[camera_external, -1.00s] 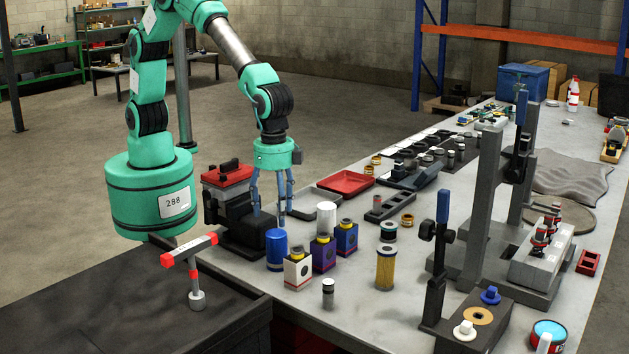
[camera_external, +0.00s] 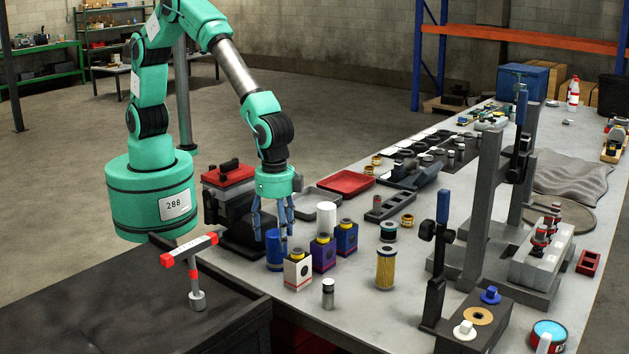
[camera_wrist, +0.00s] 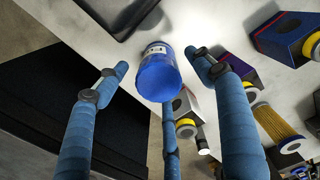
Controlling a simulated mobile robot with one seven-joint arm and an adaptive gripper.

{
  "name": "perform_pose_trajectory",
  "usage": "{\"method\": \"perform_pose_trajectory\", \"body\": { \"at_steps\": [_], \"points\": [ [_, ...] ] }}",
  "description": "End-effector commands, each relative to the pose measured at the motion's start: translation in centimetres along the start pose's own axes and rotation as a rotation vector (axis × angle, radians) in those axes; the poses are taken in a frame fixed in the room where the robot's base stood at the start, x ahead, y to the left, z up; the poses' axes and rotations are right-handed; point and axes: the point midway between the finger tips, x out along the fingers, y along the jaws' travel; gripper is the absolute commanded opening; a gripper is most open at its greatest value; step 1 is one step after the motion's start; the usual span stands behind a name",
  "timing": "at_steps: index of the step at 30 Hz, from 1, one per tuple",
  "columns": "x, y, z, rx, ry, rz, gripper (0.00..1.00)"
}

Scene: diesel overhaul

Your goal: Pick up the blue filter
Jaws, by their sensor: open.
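My gripper (camera_wrist: 160,95) is open and holds nothing. In the outside view a finger covers part of the filter; I cannot tell whether any finger touches it.
Boxed filters in white (camera_external: 297,271), purple (camera_external: 323,255) and blue (camera_external: 346,238) stand close to the right. A white cylinder (camera_external: 326,217) stands behind them. A black and red case (camera_external: 229,190) is to the left. A yellow pleated filter (camera_external: 385,268) stands farther right.

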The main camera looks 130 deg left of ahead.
Motion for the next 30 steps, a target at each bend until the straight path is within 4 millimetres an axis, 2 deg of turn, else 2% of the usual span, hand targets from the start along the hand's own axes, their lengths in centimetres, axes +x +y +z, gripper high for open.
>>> {"method": "perform_pose_trajectory", "body": {
  "at_steps": [15,30],
  "points": [
    [4.9,0.1,0.1,0.000,-0.001,0.000,0.68],
    [5.1,0.1,0.1,0.000,0.000,0.000,0.68]
  ]
}}
